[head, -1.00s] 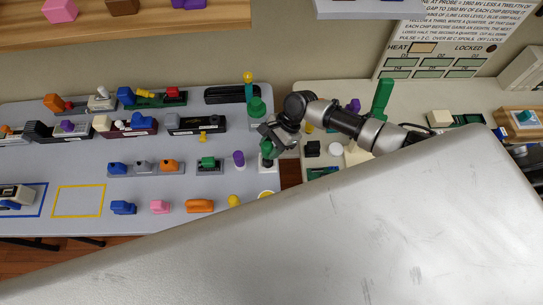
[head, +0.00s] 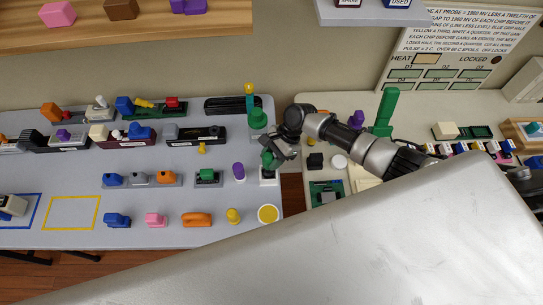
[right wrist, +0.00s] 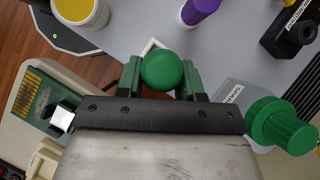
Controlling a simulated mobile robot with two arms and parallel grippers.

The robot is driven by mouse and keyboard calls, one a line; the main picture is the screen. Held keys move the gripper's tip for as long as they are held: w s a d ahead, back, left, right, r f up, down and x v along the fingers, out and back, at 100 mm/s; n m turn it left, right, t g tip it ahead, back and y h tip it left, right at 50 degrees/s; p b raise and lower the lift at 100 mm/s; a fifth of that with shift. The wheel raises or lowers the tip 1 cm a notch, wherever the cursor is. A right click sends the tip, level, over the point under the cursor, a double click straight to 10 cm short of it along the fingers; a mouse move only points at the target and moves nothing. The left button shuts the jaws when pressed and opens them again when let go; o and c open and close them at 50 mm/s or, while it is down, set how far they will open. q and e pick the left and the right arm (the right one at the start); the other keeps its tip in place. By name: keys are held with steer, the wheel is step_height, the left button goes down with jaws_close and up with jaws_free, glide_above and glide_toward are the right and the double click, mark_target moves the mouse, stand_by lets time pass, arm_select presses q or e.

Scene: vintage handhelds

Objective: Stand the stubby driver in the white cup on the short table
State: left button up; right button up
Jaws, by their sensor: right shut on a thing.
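The green round-headed handle (right wrist: 163,70), which I take as the stubby driver, is between the fingers of my right gripper (right wrist: 162,82), shut on it. In the head view my right gripper (head: 271,159) is at the right edge of the grey table (head: 205,236), over a small white square holder (head: 268,180). A corner of that holder shows behind the handle in the wrist view; I cannot tell if the driver is clear of it. A round white cup with a yellow inside (head: 268,214) stands at the grey table's front right corner. My left gripper is out of view.
A purple cylinder (head: 239,171) and a green knobbed piece (head: 258,121) are close to the gripper. A gap separates the grey table from the beige bench (head: 290,120), which holds a white round piece (head: 339,161) and a green board (head: 326,194).

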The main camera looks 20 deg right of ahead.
steer(key=shift+f, duration=0.6)
stand_by(0.4)
steer(key=o, duration=1.7)
